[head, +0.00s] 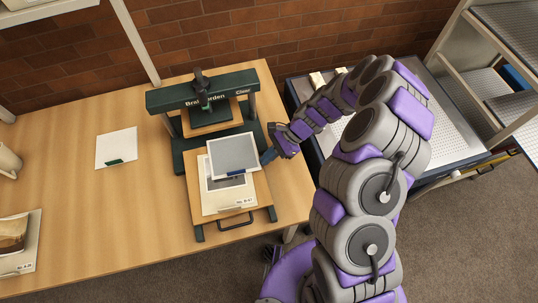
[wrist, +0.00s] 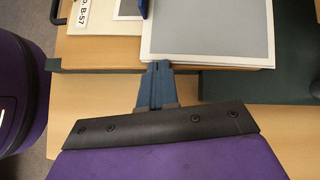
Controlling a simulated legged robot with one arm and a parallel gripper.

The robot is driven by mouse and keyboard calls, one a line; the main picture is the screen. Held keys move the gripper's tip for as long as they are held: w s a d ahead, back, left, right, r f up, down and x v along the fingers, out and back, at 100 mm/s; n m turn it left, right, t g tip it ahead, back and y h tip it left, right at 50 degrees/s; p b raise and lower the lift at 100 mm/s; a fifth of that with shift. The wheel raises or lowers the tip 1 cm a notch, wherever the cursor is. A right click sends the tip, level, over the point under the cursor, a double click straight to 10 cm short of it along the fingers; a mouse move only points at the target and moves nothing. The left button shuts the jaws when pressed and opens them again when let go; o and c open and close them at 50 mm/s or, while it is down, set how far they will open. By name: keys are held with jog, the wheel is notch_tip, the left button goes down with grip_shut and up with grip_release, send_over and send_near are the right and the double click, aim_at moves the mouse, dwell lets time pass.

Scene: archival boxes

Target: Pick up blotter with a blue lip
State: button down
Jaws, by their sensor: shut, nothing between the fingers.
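The blotter (head: 233,152) is a pale grey sheet with a white border. It lies on a mount with a print on the press's pulled-out wooden board. Its blue lip (head: 236,173) is on the near edge; in the wrist view the lip (wrist: 143,8) is at the sheet's left edge. My gripper (head: 268,157) is at the blotter's right side. In the wrist view its blue fingers (wrist: 157,68) are together and empty, tips at the edge of the blotter (wrist: 205,35). I cannot tell whether they touch it.
The dark green press (head: 205,100) stands just behind. The mount (head: 215,200) has a label and sits under the blotter. A white sheet with a green lip (head: 116,147) lies left on the wooden table (head: 90,205). A grey perforated-top cabinet (head: 455,140) is behind my arm.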

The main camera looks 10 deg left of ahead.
jog(key=shift+w+d, duration=0.3)
jog(key=shift+d, duration=0.2)
jog(key=shift+w+d+p, duration=0.55)
jog(key=shift+w+d, duration=0.4)
jog(key=shift+d, duration=0.3)
jog(key=p+v, duration=0.1)
jog(key=v, duration=0.8)
jog(key=shift+w+r+p, duration=0.15)
jog(key=shift+r+p, duration=0.1)
jog(key=shift+p, duration=0.15)
jog(key=shift+d, duration=0.15)
